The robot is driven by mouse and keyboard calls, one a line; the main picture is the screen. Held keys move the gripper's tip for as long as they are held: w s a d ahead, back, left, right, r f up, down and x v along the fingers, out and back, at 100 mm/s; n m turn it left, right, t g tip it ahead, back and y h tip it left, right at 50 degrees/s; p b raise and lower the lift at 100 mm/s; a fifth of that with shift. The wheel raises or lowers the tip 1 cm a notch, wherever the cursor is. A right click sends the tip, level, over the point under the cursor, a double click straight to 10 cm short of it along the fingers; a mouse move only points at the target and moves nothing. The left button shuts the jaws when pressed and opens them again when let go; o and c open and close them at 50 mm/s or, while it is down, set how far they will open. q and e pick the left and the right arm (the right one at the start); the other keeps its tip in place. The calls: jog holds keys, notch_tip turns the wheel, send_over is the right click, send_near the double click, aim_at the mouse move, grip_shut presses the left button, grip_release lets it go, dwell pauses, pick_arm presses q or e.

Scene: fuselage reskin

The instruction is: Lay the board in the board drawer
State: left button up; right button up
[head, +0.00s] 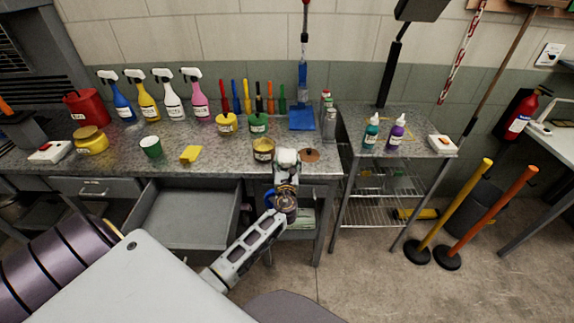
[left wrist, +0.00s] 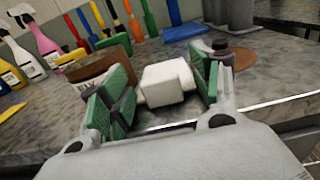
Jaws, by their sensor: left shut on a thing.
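My left gripper (head: 287,158) is over the front edge of the workbench, just right of the small yellow can. In the left wrist view its green-padded fingers are around a white block (left wrist: 167,84) with a short stub on its side, and the gripper is shut on it. I cannot tell whether this block is part of the board; no other board is clear to me. An open drawer (head: 190,222) sticks out from the bench, left of my gripper, and its grey floor looks empty. My right gripper is not in view.
Beside my gripper are the yellow can (head: 263,147) and a brown disc with a dark knob (head: 310,155). A yellow sponge (head: 190,154) and green cup (head: 151,147) stand to the left. A closed drawer (head: 95,187) is farther left. A wire shelf rack (head: 385,185) stands right.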

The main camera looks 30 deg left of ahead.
pick_arm(q)
jog(key=shift+f, duration=0.15)
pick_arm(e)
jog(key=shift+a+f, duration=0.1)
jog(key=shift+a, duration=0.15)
pick_arm(q)
jog(key=o, duration=1)
jog(key=shift+f, duration=0.1)
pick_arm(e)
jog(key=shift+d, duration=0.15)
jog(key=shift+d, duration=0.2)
pick_arm(q)
jog(key=v, duration=1.2)
jog(key=shift+b, duration=0.4)
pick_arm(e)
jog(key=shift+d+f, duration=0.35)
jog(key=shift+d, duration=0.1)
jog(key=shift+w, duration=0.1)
